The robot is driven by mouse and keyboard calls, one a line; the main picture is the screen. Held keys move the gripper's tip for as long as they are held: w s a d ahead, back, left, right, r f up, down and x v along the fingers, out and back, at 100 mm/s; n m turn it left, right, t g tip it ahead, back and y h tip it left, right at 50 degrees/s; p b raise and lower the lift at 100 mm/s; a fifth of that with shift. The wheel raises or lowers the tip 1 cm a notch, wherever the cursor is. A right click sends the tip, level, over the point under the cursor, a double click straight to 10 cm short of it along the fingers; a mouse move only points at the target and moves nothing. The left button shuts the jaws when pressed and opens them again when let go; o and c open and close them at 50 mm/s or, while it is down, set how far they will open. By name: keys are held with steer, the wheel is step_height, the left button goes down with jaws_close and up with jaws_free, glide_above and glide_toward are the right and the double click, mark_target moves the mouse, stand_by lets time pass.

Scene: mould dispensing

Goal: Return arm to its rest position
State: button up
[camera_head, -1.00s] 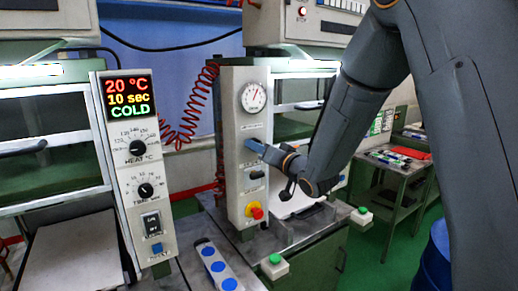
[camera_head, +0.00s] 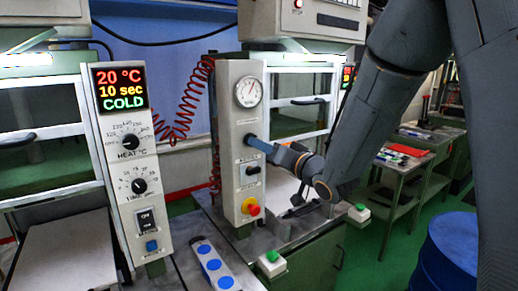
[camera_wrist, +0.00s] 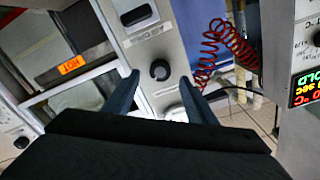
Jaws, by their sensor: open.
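My gripper (camera_head: 259,146) is at the grey-white control panel (camera_head: 240,110) below the round gauge (camera_head: 248,93). Its blue fingers point left at a dark knob (camera_head: 249,138) on that panel. In the wrist view my gripper (camera_wrist: 160,90) is open, with one finger on each side of a black round knob (camera_wrist: 160,70). Nothing is held between the fingers. Whether a finger touches the knob cannot be told. My arm is stretched out from the upper right, bent at its middle.
A second control panel (camera_head: 125,155) with a lit display stands at left. A strip with blue discs (camera_head: 210,264) lies in front. A red-yellow button (camera_head: 250,207) and green button (camera_head: 271,257) are near. A blue barrel (camera_head: 450,255) stands at right. Green floor (camera_head: 400,245) is clear.

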steer(key=shift+v, duration=1.05)
steer(key=s+d+f+m+g+h+b, duration=0.1)
steer(key=s+d+f+g+h, duration=0.25)
steer(key=d+f, duration=0.3)
steer(key=s+d+f+g+h, duration=0.2)
steer(key=s+d+f+h, duration=0.1)
steer(key=d+f+h, duration=0.4)
steer(key=s+d+f+g, duration=0.1)
steer(key=s+f+g, duration=0.3)
steer(key=s, duration=0.6)
steer(key=s+d+f+g+b, duration=0.1)
steer(key=s+f+g, duration=0.3)
steer(key=s, duration=0.6)
steer(key=shift+d+f, duration=0.15)
steer(key=shift+f, duration=0.65)
steer(key=shift+y, duration=0.25)
